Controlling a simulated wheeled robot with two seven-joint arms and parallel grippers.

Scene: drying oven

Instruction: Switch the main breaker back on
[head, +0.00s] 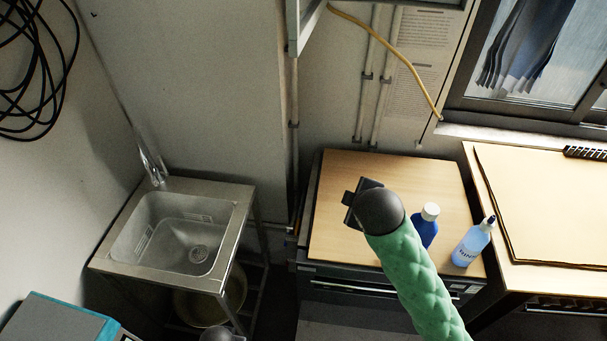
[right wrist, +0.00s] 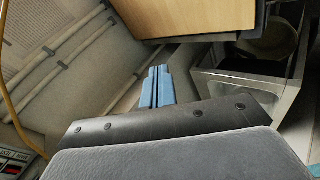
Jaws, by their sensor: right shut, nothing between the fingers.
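My right gripper (head: 352,203) is in the head view, in front of the wooden-topped unit, at the end of a green-sleeved arm. In the right wrist view its blue fingers (right wrist: 157,87) are together with nothing between them. A dark panel (right wrist: 14,163) with red parts and white lettering is cut off at the lower left corner of the right wrist view, apart from the fingers. The lettering is too small to read, and I cannot tell if a breaker switch is on it. A grey box edge (head: 297,32) is at the top of the head view.
A steel sink (head: 180,235) stands left. A blue bottle (head: 424,228) and a clear spray bottle (head: 472,245) stand on the wooden top (head: 400,168) beside my right arm. A yellow cable (head: 395,50) crosses the wall pipes. A window (head: 530,60) is at the right.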

